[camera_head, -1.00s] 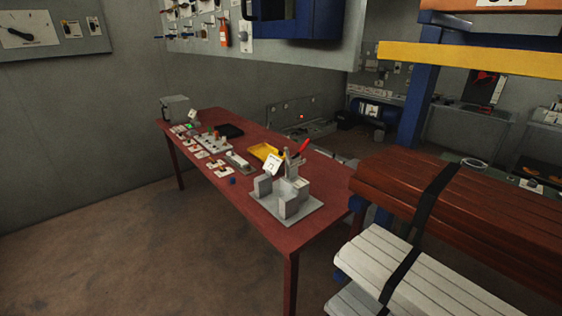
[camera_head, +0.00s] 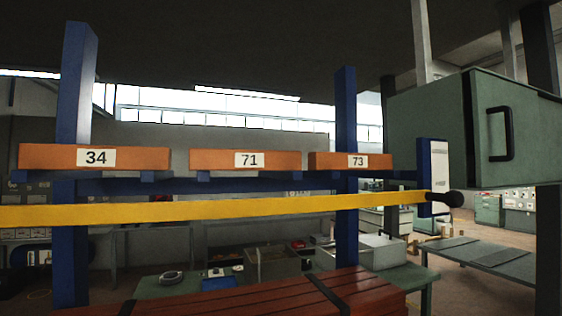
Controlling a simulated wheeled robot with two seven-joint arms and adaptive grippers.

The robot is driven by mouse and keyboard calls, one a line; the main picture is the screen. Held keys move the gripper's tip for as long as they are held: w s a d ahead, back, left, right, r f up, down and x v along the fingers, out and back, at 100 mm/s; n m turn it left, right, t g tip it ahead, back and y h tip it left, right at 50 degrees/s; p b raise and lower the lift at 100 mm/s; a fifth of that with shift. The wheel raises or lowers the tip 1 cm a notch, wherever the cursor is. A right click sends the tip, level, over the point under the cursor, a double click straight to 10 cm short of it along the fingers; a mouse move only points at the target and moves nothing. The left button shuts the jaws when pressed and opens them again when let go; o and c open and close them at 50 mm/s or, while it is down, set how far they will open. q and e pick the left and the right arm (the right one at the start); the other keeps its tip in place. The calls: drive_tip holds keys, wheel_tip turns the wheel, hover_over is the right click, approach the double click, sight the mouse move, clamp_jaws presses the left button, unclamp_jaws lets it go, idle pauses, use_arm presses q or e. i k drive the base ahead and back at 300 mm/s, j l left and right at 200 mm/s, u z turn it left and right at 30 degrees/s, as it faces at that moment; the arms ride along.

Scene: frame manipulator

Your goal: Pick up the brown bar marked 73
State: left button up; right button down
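The brown bar marked 73 (camera_head: 322,161) lies on the top of a blue rack, at the right end of a row of bars. Its white label faces me. The bar marked 71 (camera_head: 209,160) lies to its left, with a small gap between them. The bar marked 34 (camera_head: 45,156) is at the far left and looks longest. Neither of my grippers is in view.
Blue uprights (camera_head: 346,130) stand behind the bars. A yellow beam (camera_head: 230,210) crosses in front, below them. A green-grey cabinet (camera_head: 425,125) with a black handle hangs at the right. Strapped red-brown planks (camera_head: 270,300) lie below. The space above the bars is clear.

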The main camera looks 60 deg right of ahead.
sight(317, 160)
drive_tip(key=z, duration=1.6)
